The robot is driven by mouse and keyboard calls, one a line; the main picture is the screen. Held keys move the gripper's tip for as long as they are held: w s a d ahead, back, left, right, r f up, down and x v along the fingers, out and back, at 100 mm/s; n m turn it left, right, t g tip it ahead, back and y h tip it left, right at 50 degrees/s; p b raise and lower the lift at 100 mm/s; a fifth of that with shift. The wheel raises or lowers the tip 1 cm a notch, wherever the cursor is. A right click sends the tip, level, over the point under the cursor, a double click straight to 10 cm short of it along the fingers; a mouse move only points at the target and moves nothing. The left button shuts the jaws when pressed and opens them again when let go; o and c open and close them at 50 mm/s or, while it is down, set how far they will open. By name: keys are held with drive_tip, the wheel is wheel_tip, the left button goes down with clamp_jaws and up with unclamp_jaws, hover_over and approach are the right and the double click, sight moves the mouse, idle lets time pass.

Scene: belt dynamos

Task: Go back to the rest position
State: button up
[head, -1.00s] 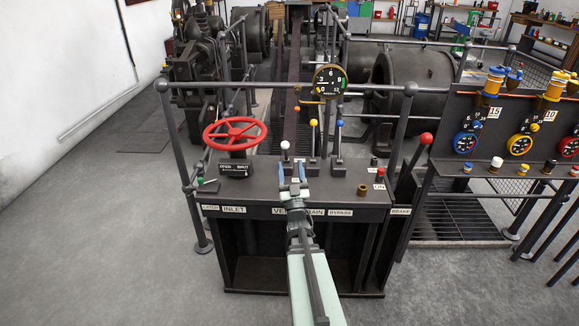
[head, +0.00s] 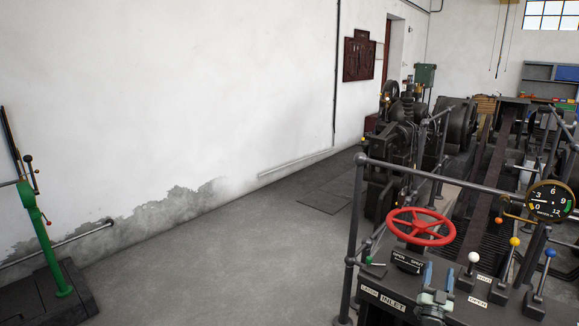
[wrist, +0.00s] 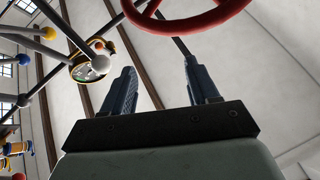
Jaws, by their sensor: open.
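My gripper (head: 438,276) shows at the bottom right of the head view, over the near side of the dark control desk (head: 366,278). Its two blue fingers stand apart with nothing between them. In the wrist view my gripper (wrist: 162,88) is also open and empty. The red handwheel (head: 421,227) is just beyond and left of the fingers in the head view, apart from them. Its rim also shows at the top of the wrist view (wrist: 188,24). Most of my arm is outside the head view.
White-, yellow- and blue-knobbed levers (head: 473,258) stand right of my gripper. A round gauge (head: 550,201) is above them on the grey rail (head: 440,179). Dark machinery (head: 397,140) stands behind. A green lever stand (head: 47,240) is at far left. The floor between is clear.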

drive_tip(key=w+a+f+m+y, duration=0.15)
drive_tip(key=w+a+y, duration=0.35)
drive_tip(key=w+a, duration=1.45)
drive_tip(key=s+a+f+n+g+y, duration=0.2)
drive_tip(key=a+f, duration=0.1)
drive_tip(key=f, duration=0.5)
drive_tip(key=s+a+f+n+g+y, duration=0.1)
drive_tip(key=s+a+f+g+y, duration=0.15)
drive_tip(key=f, duration=0.55)
drive_tip(key=s+a+f+n+g+y, duration=0.1)
drive_tip(key=s+a+f+n+g, duration=0.15)
drive_tip(key=f, duration=0.55)
drive_tip(key=s+a+f+n+g+y, duration=0.1)
drive_tip(key=s+a+f+g, duration=0.3)
drive_tip(key=s+f, duration=0.65)
drive_tip(key=s+a+f+n+g+y, duration=0.15)
drive_tip(key=s+f+g, duration=0.35)
drive_tip(key=s+f, duration=0.55)
drive_tip(key=s+a+n+g, duration=0.2)
drive_tip(key=s+g, duration=1)
drive_tip(key=s, duration=2.2)
drive_tip(key=shift+s+a+f, duration=0.25)
drive_tip(key=shift+a+f, duration=0.05)
